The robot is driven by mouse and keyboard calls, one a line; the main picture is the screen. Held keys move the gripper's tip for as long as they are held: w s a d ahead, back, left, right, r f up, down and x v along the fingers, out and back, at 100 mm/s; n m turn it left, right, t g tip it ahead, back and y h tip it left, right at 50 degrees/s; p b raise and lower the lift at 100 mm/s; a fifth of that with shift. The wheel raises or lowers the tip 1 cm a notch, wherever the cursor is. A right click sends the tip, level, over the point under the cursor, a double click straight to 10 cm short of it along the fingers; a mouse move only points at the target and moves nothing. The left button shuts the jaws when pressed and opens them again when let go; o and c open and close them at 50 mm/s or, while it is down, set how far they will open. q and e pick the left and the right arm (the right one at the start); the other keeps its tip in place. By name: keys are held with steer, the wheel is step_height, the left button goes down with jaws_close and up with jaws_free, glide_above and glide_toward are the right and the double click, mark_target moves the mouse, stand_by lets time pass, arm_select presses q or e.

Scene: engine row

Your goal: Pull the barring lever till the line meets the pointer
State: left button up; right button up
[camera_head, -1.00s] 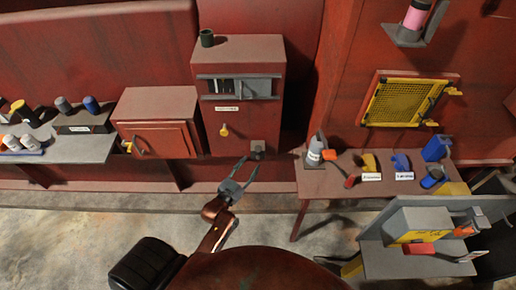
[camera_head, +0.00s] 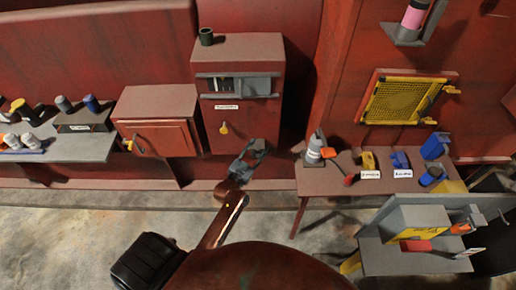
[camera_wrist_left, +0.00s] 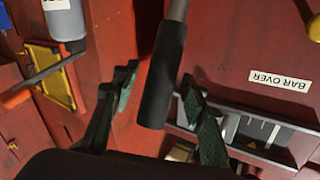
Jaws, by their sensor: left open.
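The barring lever shows in the left wrist view as a grey rod with a black grip (camera_wrist_left: 162,75). My left gripper (camera_wrist_left: 160,88) is open, with one finger on each side of the grip; I cannot tell whether either touches it. In the head view my left gripper (camera_head: 258,147) is in front of the lower right of the red cabinet (camera_head: 240,125) and hides the lever. The cabinet's window (camera_head: 228,86) also shows in the wrist view (camera_wrist_left: 262,132), beside the BAR OVER label (camera_wrist_left: 280,79). My right gripper is out of view.
A red box (camera_head: 160,105) stands left of the cabinet. A brown table (camera_head: 320,185) with a grey bottle (camera_head: 314,150) and several tools is close on the right. A yellow-framed grille (camera_head: 405,97) is on the right wall. The floor in front is clear.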

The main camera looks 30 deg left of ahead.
arm_select(q)
jaws_close()
stand_by(0.3)
stand_by(0.3)
